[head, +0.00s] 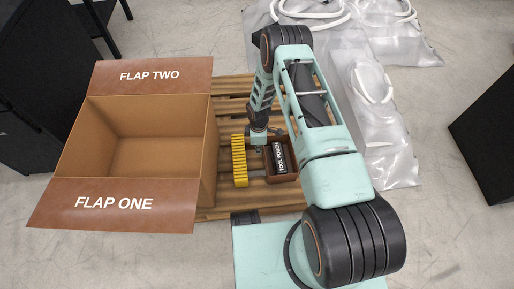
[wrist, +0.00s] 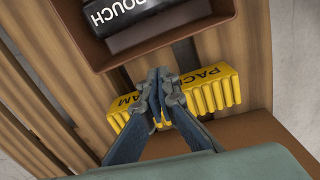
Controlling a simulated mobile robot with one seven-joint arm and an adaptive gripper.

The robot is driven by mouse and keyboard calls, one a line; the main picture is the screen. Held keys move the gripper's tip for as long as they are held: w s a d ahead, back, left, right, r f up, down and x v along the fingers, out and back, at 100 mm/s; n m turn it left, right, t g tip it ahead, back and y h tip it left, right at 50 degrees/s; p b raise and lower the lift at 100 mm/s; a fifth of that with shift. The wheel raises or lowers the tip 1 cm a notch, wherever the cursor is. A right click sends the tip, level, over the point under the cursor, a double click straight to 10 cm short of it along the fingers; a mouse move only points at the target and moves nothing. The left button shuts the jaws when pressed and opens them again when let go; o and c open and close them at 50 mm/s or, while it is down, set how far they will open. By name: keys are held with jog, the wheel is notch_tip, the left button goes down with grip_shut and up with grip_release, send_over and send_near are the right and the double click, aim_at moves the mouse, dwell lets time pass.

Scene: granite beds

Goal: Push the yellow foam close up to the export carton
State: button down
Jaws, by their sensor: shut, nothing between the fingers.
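The yellow foam (head: 239,161) is a ribbed block standing on the wooden pallet, just right of the export carton (head: 201,150). A narrow strip of slats shows between them in the head view. The open carton is empty, with flaps marked FLAP ONE and FLAP TWO. My gripper (head: 257,146) is low at the foam's right side, between it and the brown tray. In the wrist view my gripper (wrist: 160,78) is shut and empty, and its fingers cross in front of the foam (wrist: 212,90), hiding its middle. I cannot tell whether they touch it.
The brown tray (wrist: 190,35) holding a black tool pouch (head: 279,158) stands close right of my gripper. Clear plastic bags with white rope handles (head: 375,85) lie at the right and back. Dark cabinets stand at both sides. Bare pallet slats (head: 232,100) lie behind the foam.

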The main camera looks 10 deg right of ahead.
aim_at(249, 163)
notch_tip(249, 163, down, 6)
jog(key=shift+f+b, duration=0.2)
jog(key=shift+b, duration=0.7)
jog(key=a, duration=0.3)
jog(key=shift+w+b, duration=0.2)
jog(key=shift+b, duration=0.15)
jog(key=shift+a, duration=0.45)
jog(key=shift+a, duration=0.1)
